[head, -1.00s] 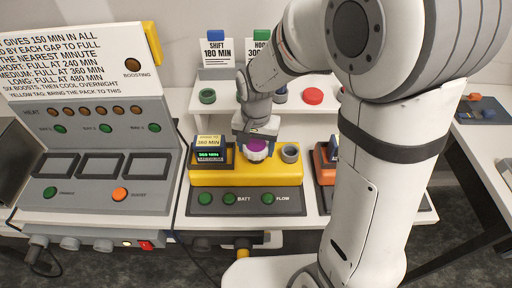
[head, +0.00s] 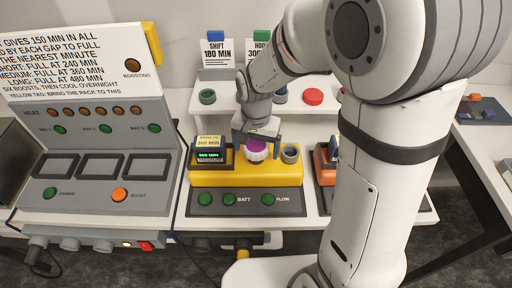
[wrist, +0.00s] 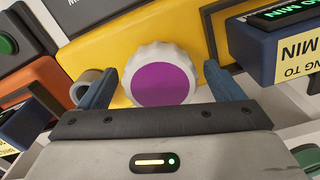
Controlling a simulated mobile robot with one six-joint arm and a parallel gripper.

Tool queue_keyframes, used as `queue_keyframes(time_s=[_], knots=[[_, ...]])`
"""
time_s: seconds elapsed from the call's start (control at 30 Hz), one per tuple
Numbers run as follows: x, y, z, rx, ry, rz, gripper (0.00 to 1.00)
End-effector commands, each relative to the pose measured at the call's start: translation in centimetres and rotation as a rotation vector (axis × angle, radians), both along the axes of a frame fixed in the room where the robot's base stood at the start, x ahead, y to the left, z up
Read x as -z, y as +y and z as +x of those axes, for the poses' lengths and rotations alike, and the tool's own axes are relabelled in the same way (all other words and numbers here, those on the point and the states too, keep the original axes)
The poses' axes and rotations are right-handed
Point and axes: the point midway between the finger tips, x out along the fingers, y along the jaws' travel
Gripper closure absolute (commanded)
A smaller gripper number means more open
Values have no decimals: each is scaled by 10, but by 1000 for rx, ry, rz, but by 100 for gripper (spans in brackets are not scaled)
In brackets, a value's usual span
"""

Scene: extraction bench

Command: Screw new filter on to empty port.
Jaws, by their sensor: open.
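A round filter with a purple face and a white ridged rim (head: 256,149) sits on the yellow unit (head: 235,177), between the small display block and an open grey ring-shaped port (head: 290,153). My gripper (head: 257,143) is open above the filter, one finger on each side of it. In the wrist view the filter (wrist: 163,82) lies between my two blue-grey fingers (wrist: 158,88), with gaps visible beside its rim. The grey port (wrist: 86,78) shows partly behind the left finger there. What is under the filter is hidden.
A display block (head: 210,152) stands close left of the filter. An orange unit (head: 324,163) is to the right, partly behind my arm. A white shelf behind holds a green ring (head: 207,96) and a red round piece (head: 313,96). A control panel (head: 100,150) stands left.

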Motion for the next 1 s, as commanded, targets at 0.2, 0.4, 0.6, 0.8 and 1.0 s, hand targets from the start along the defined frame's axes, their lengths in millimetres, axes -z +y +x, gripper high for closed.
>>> queue_keyframes(time_s=[0.2, 0.4, 0.6, 0.8, 1.0], knots=[[0, 0, 0, -271, -1, 0, 13], [0, 0, 0, -534, 0, 0, 13], [0, 0, 0, -796, 0, 0, 13], [0, 0, 0, -1058, 0, 0, 13], [0, 0, 0, -1321, 0, 0, 13]])
